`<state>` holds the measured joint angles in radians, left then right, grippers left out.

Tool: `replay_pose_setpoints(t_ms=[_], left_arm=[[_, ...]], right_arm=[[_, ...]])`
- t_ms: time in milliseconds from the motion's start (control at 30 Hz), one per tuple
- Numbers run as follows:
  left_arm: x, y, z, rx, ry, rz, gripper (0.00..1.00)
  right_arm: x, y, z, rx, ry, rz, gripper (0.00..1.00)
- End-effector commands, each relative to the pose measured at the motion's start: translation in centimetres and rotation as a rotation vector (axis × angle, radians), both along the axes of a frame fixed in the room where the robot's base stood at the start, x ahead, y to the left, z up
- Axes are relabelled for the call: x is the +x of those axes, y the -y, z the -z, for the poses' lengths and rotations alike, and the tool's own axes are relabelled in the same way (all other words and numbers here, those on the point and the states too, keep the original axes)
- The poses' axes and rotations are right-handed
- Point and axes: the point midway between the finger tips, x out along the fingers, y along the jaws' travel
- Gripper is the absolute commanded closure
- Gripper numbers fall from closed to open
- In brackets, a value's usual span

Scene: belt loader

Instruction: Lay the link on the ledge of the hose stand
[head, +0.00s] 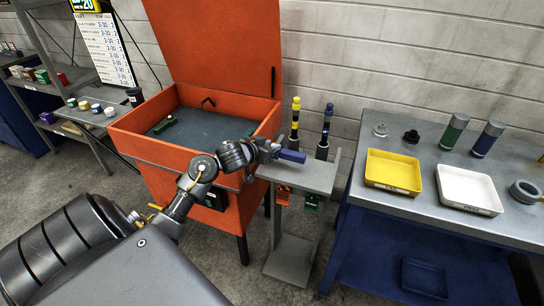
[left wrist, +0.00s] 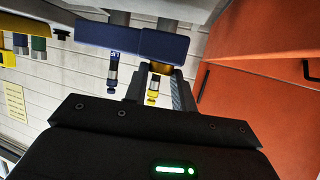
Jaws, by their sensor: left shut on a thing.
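The link is a dark blue bar (head: 291,156), held in my left gripper (head: 274,151). In the left wrist view the link (left wrist: 103,36) spans the fingers of my left gripper (left wrist: 160,78). The hose stand is a grey stand with a flat ledge (head: 315,180) and a post and foot below. In the head view the link appears at or just above the ledge's back left part; I cannot tell whether it touches. A yellow-banded nozzle (head: 295,115) and a blue-banded nozzle (head: 325,128) stand upright behind the ledge. My right gripper is out of view.
An orange chest (head: 160,160) with its lid up stands left of the stand, close to my left arm. A grey bench (head: 420,215) on the right holds a yellow tray (head: 393,187), a white tray (head: 468,207) and canisters.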

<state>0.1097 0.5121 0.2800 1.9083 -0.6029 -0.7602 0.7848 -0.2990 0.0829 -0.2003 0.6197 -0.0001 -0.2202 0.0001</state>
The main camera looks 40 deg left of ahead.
Motion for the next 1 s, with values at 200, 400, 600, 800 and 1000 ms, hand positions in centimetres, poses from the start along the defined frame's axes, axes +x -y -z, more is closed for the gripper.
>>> replay_pose_setpoints(t_ms=[200,400,600,800,1000], left_arm=[[0.8,0.3,1.0,-0.004,0.002,-0.001,1.00],[0.8,0.2,3.5,-0.002,0.002,0.000,1.00],[0.8,0.2,3.8,0.000,0.005,-0.001,1.00],[0.8,0.2,4.0,-0.001,0.004,0.000,1.00],[0.8,0.3,4.2,0.000,0.000,0.000,0.52]], right_arm=[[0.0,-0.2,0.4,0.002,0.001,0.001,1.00],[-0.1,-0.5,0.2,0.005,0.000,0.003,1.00],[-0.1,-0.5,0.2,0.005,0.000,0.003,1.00],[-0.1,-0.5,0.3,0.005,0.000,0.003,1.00],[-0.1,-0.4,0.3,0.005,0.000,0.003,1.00]])
